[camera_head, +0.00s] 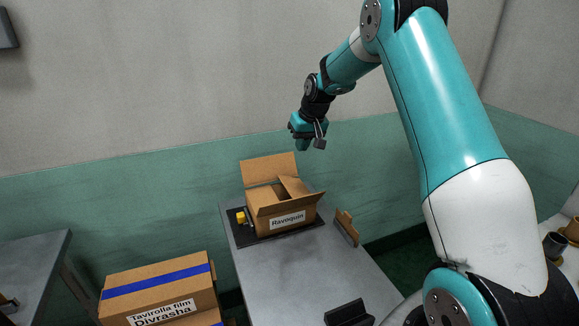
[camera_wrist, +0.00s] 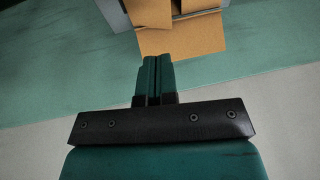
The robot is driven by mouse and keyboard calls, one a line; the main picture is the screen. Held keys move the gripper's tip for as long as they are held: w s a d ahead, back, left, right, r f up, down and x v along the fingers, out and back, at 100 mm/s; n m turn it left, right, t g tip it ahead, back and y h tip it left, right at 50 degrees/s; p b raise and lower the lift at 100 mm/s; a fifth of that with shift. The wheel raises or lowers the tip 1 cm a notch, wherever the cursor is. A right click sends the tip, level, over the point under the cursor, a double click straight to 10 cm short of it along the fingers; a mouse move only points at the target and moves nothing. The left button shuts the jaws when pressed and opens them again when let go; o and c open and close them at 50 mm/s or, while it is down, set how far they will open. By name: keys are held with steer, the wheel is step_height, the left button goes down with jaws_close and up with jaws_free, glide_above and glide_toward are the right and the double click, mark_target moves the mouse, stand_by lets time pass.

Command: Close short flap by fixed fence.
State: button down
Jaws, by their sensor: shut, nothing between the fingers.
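An open cardboard box (camera_head: 288,222) with a white label reading like "Ravoquil" stands on a black mat (camera_head: 290,237) on the grey table. Its back flap (camera_head: 268,168) stands up, a flap on the right (camera_head: 296,186) slants, and the front flap (camera_head: 297,204) tilts. The state of the left side flap is unclear. My gripper (camera_head: 302,146) hangs in the air above and behind the box, touching nothing. In the wrist view my gripper (camera_wrist: 152,60) is shut and empty, with a brown flap (camera_wrist: 183,38) beyond its tips. I cannot tell which part is the fixed fence.
A small yellow part (camera_head: 241,217) sits at the mat's left side. A brown upright piece (camera_head: 346,228) stands at the table's right edge, and a black block (camera_head: 350,314) at the front. A blue-striped carton (camera_head: 158,285) is at the lower left. The table's middle is clear.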

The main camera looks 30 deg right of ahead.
steer(key=p, duration=0.5)
glide_toward(285, 186)
steer(key=x, duration=0.2)
steer(key=d+x, duration=0.1)
steer(key=x, duration=0.2)
steer(key=shift+w+f, duration=0.25)
steer(key=shift+w+a+f, duration=0.1)
steer(key=shift+f, duration=0.5)
steer(key=shift+a+f+b, duration=0.4)
steer(key=shift+f+b, duration=0.2)
steer(key=shift+b, duration=0.55)
steer(key=shift+r, duration=0.1)
